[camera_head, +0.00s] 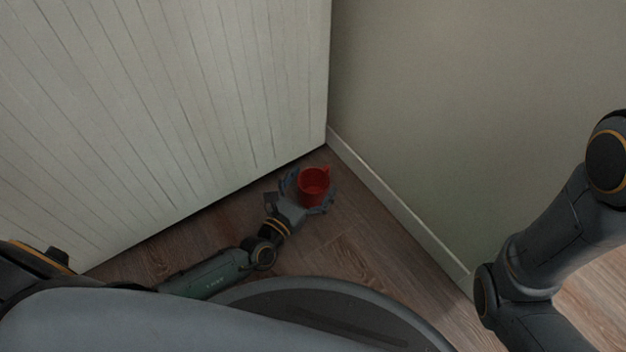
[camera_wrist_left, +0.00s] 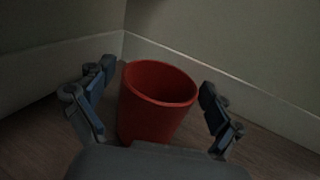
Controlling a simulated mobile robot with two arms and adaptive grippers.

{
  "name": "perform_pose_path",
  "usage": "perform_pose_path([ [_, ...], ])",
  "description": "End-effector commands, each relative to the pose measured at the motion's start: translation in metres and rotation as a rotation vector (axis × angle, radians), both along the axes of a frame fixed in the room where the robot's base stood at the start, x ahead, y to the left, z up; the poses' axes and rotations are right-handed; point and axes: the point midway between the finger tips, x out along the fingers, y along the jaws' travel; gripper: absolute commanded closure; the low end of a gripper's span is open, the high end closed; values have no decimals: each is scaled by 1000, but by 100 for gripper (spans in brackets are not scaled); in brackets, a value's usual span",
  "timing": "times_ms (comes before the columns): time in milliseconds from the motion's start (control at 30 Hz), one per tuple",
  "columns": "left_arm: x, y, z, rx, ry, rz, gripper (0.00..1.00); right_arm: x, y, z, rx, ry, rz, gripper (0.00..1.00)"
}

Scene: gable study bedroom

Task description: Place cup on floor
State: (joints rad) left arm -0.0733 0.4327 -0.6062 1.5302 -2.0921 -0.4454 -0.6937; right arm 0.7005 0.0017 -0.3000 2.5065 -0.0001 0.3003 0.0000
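The red cup (camera_head: 314,187) is low down by the corner of the room, its open top facing up and its handle towards the upper right in the head view. It also shows in the left wrist view (camera_wrist_left: 155,105), leaning a little in the picture. My left gripper (camera_head: 309,190) is around the cup. In the wrist view its fingers (camera_wrist_left: 157,85) are spread on both sides, with a narrow gap to the cup on each side. The cup's base is partly hidden by the gripper, so contact with the floor is not clear. My right gripper is out of view.
The wooden floor (camera_head: 345,255) is bare around the cup. A white panelled surface (camera_head: 200,90) stands close on the left. A grey wall (camera_head: 460,120) with a pale baseboard (camera_head: 400,208) runs along the right. Both meet at the corner just beyond the cup.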

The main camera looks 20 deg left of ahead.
Motion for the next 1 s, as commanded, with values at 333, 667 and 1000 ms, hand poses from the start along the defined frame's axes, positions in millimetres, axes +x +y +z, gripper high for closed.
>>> perform_pose_path([
  [333, 0, 0, 2, -1, -1, 1, 5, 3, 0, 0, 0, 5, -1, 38],
  [667, -55, 16, 7, 5, 5, -2, 5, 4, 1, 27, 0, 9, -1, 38],
  [1000, -109, 30, 5, 1, 2, 0, 5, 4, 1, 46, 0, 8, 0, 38],
])
